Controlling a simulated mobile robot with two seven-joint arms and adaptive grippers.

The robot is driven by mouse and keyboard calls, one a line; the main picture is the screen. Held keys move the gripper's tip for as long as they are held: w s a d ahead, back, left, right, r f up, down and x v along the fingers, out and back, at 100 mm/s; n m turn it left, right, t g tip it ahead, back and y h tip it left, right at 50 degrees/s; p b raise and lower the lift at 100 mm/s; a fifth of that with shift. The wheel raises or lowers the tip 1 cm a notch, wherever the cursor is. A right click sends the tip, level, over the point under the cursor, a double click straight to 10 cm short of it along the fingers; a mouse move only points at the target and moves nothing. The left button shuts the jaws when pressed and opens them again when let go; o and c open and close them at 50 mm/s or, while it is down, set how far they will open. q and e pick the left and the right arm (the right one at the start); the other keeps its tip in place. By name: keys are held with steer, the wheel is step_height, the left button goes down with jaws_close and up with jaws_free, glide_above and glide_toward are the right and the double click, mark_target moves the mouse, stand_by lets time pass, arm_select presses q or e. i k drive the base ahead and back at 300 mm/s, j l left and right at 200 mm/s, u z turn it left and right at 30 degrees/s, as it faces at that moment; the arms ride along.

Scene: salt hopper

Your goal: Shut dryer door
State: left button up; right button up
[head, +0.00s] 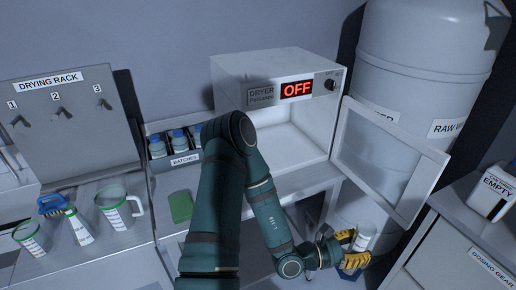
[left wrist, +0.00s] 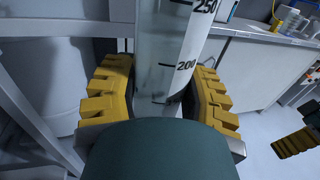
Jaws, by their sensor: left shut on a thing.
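The white dryer (head: 230,75) stands on the bench at the back, its display reading OFF. Its front is open and the lit chamber looks empty. The dryer door (head: 385,155), a white frame with a window, is swung open to the right. My left gripper (head: 354,247) is below the door's lower edge, apart from the door as far as I can tell. It is shut on a clear measuring cylinder, which shows marks 200 and 250 in the left wrist view (left wrist: 170,60). A yellow finger-like part (left wrist: 296,142) at that view's right edge may be my right gripper.
Blue-capped bottles (head: 178,140) stand in the batches rack left of the dryer. A green pad (head: 180,206) lies on the bench. Jugs (head: 120,207) stand below the drying rack (head: 70,110). A large white tank (head: 425,70) is behind the door; a jug labelled EMPTY (head: 492,192) is at right.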

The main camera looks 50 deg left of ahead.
mark_target(267, 159)
steer(key=i+l+u, duration=0.1)
steer(key=u, duration=0.25)
steer(key=i+l+u, duration=0.3)
steer(key=i+u, duration=0.1)
steer(key=u, duration=0.25)
steer(key=i+l+u, duration=0.1)
steer(key=l+u, duration=0.15)
steer(key=l, duration=0.15)
steer(key=i+l+u, duration=0.2)
steer(key=l, duration=0.2)
steer(key=k, duration=0.1)
